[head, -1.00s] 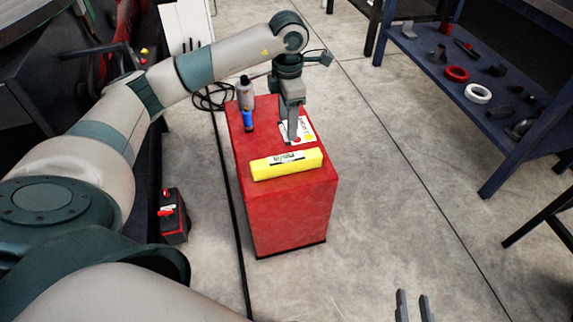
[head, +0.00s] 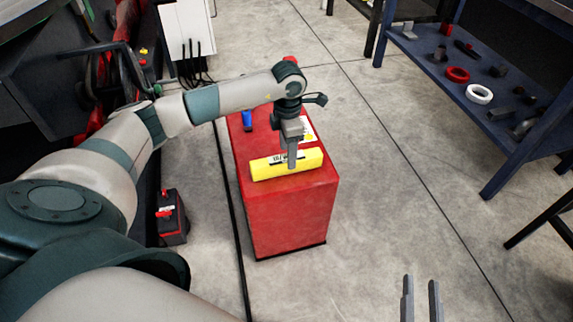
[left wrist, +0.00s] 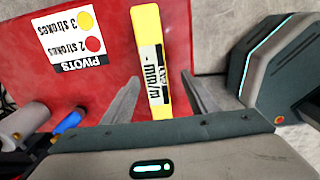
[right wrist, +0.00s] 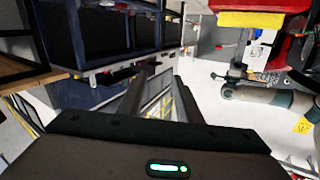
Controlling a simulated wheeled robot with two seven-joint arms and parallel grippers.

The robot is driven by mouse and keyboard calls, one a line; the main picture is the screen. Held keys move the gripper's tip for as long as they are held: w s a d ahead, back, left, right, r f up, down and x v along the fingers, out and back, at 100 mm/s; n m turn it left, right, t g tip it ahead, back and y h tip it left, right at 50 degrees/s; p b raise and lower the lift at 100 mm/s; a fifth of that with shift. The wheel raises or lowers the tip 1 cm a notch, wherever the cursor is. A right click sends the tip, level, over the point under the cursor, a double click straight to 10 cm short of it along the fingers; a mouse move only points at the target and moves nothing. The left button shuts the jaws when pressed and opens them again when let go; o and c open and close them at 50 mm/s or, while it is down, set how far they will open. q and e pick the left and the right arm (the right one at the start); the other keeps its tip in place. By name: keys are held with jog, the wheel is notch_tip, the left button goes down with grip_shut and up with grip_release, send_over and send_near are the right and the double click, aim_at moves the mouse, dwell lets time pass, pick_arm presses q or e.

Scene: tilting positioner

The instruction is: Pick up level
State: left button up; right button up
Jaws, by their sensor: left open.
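The level (head: 262,170) is a yellow bar with a white label, lying flat along the front part of the red cabinet's top (head: 290,212). My left gripper (head: 291,164) is over the level, pointing down, and hides part of it in the head view. In the left wrist view the open fingers (left wrist: 161,80) stand on either side of the level (left wrist: 148,35), with gaps between. Whether the fingertips reach down beside it is hard to tell. My right gripper (head: 421,290) is open and empty above the floor, right of the cabinet.
A card marked PIVOTS (left wrist: 80,42) and a bottle with a blue part (left wrist: 66,123) are on the cabinet top behind the level. A blue shelf (head: 475,75) with several small parts stands at the right. A dark box with red parts (head: 172,217) is left of the cabinet.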

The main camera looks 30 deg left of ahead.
pick_arm(q)
jog(key=shift+f, duration=0.2)
pick_arm(e)
jog(key=shift+r, duration=0.1)
pick_arm(q)
jog(key=shift+f, duration=0.25)
jog(key=shift+w+a+f+b, duration=0.1)
jog(key=shift+a+f+b, duration=0.15)
jog(key=shift+f, duration=0.9)
jog(key=shift+w+a+f+b, duration=0.1)
jog(key=shift+f+b, duration=0.1)
jog(key=shift+f, duration=0.95)
pick_arm(e)
jog(key=r, duration=0.1)
jog(key=r+t, duration=0.2)
jog(key=shift+s+a+r+y, duration=0.15)
jog(key=shift+s+a+y, duration=0.15)
jog(key=shift+y, duration=0.1)
pick_arm(q)
jog(key=shift+r, duration=0.1)
grip_shut()
